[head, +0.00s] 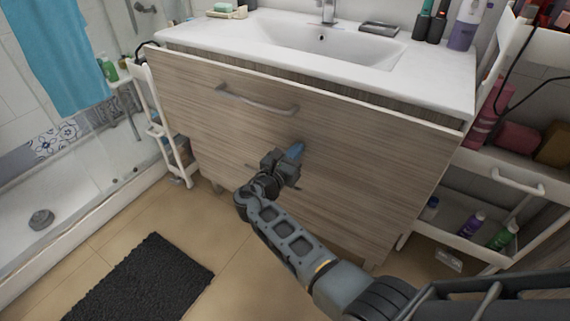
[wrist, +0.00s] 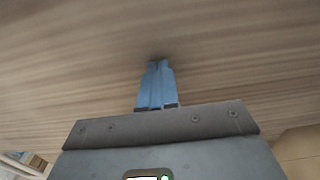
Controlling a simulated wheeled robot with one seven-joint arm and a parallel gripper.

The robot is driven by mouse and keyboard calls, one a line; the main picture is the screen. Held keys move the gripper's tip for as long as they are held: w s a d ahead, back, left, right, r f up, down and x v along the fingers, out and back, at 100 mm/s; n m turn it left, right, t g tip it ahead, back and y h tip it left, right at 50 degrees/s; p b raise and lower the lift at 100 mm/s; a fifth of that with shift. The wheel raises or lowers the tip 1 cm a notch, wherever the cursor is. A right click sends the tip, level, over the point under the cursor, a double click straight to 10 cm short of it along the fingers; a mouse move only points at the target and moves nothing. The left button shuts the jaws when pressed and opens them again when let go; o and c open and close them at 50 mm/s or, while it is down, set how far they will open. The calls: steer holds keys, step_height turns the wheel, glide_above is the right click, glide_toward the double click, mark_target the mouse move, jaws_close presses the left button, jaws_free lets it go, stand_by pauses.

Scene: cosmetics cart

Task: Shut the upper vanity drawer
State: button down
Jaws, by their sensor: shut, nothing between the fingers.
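The upper vanity drawer (head: 350,122) has a wood-grain front with a grey bar handle (head: 256,101). Its front stands out from the cabinet, with a gap along its top edge below the white countertop, so it is partly open. My gripper (head: 298,150) is in front of the wood front, below and right of the handle. Its blue fingers are shut and empty. In the wrist view the fingertips (wrist: 157,64) point at the wood surface, at or very near it; I cannot tell if they touch. A lower handle is mostly hidden behind my gripper.
A white sink (head: 330,42) with bottles stands on top. A white cart (head: 490,200) with bottles is close on the right, a slim rack (head: 172,140) on the left. A dark mat (head: 140,280) lies on the tiled floor at the lower left.

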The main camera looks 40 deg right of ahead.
steer(key=b+x, duration=0.1)
steer(key=x, duration=0.7)
steer(key=shift+d+b, duration=0.25)
steer(key=shift+b, duration=0.15)
